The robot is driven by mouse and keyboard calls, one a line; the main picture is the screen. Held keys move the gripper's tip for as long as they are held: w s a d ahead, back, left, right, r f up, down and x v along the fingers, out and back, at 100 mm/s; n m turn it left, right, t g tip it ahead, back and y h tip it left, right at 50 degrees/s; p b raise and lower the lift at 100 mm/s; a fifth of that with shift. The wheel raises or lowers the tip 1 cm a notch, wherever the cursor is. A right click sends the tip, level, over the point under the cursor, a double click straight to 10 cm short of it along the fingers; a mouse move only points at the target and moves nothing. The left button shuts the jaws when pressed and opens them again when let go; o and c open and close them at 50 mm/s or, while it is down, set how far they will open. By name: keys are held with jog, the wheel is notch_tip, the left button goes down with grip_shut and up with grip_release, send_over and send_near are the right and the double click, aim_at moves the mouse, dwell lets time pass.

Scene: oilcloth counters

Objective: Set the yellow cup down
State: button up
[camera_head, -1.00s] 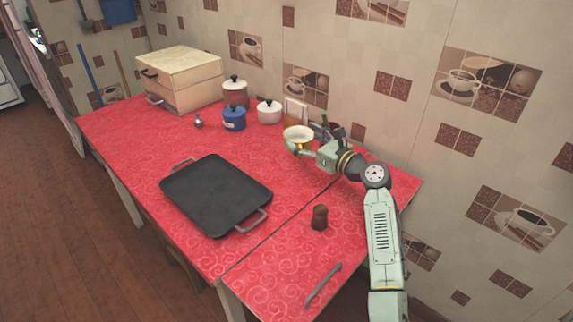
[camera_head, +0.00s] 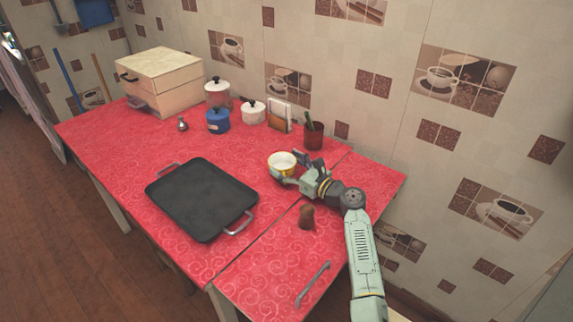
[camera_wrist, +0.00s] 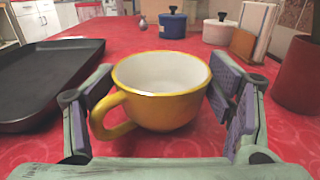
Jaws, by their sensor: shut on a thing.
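The yellow cup (camera_head: 275,168) has a white inside and stands upright at the right part of the red counter (camera_head: 120,150). My gripper (camera_head: 292,168) is shut on the cup, with a finger on each side of its body. In the wrist view the cup (camera_wrist: 165,105) sits between the purple finger pads, its handle pointing to the lower left. The cup's base is low over the red cloth; I cannot tell whether it touches. Its right side is partly hidden by my gripper in the head view.
A black pan (camera_head: 200,198) lies left of the cup. A brown shaker (camera_head: 307,217) is in front of my gripper. Behind are a brown utensil pot (camera_head: 313,137), napkin holder (camera_head: 279,117), white pot (camera_head: 253,113) and blue pot (camera_head: 218,122). Bare cloth lies between pan and cup.

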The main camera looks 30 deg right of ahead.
jog(key=shift+f, duration=0.1)
jog(key=o, duration=1.3)
jog(key=b+v, duration=0.2)
jog(key=v, duration=1)
jog(key=shift+r+b, duration=0.2)
jog(key=shift+b, duration=0.15)
